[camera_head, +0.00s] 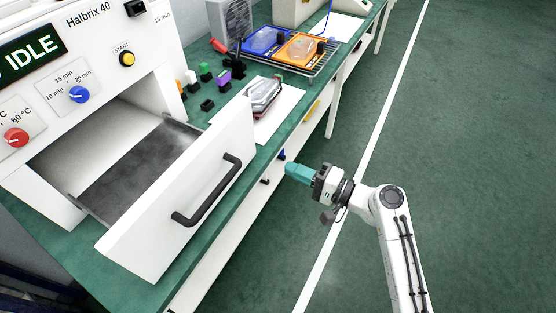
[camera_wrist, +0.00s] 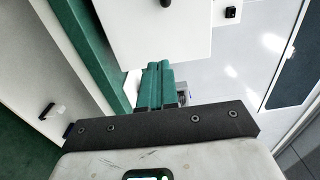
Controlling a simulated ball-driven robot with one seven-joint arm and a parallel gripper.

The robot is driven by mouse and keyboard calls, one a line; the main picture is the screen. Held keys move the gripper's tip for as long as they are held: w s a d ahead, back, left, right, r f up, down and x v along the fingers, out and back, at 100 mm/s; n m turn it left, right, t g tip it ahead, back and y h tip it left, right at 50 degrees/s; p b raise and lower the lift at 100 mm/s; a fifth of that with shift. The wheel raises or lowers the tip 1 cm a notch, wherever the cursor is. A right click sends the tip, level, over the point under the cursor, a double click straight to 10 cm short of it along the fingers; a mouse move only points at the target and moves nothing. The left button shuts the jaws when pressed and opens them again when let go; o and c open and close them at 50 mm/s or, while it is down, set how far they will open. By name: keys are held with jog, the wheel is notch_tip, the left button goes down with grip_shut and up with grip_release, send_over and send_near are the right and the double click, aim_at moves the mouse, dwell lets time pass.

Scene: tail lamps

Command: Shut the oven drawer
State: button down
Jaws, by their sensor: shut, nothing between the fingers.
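The oven drawer (camera_head: 172,217) is pulled out of the white oven (camera_head: 105,62). Its white front panel with a black bar handle (camera_head: 207,190) faces the aisle, and its dark grey inside looks empty. My gripper (camera_head: 290,171), with teal fingers, is shut and empty. In the head view it is to the right of the handle, apart from it, off the bench's front edge. In the wrist view the closed fingers (camera_wrist: 158,68) point towards a white panel (camera_wrist: 190,38), which seems to be the drawer front. A dark piece, likely the handle, shows at that view's top edge.
The green bench top (camera_head: 168,289) runs along the drawer. A lamp part (camera_head: 264,95) lies on a white sheet beside the drawer. Small coloured blocks (camera_head: 206,73) stand behind it. Blue (camera_head: 263,41) and orange (camera_head: 300,50) trays are farther back. The floor to the right is clear.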

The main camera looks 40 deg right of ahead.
aim_at(239, 147)
jog(key=p+x, duration=0.3)
jog(key=x, duration=1)
jog(key=shift+w+a+f, duration=0.1)
jog(key=shift+w+a, duration=0.05)
jog(key=shift+w, duration=0.05)
